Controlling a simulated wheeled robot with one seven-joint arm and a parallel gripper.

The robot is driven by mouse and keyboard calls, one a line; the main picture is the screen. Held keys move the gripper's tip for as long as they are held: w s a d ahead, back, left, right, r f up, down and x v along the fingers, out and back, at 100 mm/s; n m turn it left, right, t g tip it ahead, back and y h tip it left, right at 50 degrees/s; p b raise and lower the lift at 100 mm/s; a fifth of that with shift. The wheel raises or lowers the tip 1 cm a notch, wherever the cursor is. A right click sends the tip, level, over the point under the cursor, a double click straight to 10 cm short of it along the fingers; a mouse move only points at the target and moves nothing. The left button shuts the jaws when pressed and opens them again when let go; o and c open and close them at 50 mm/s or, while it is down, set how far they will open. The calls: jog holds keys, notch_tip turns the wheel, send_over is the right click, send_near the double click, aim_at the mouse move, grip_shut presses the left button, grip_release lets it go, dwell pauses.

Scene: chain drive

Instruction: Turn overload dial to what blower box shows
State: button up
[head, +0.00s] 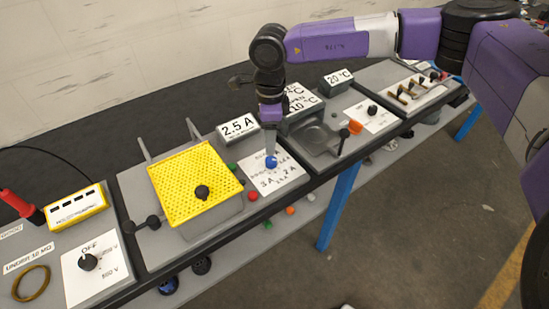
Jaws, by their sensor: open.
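A blue dial (271,162) sits on a white plate (252,167) marked 3 A and 2 A, with other marks too small or covered to read surely. I take it to be the overload dial; its pointer direction is hidden. My gripper (271,152) points down right at the blue dial, open; I cannot tell whether the fingers touch it. A box with a white sign (238,127) reading 2.5 A stands just behind the plate. No label I can read names the blower box.
Left of the plate is a grey box under a yellow perforated cover (190,165) with a black knob. Green and red buttons (252,196) lie close to the plate's left edge.

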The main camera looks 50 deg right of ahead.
aim_at(271, 159)
jog(key=shift+s+d+f, duration=0.1)
jog(key=shift+s, duration=0.1)
jog(key=shift+f, duration=0.35)
jog(key=shift+f+p, duration=0.8)
jog(key=shift+f, duration=2.65)
grip_shut()
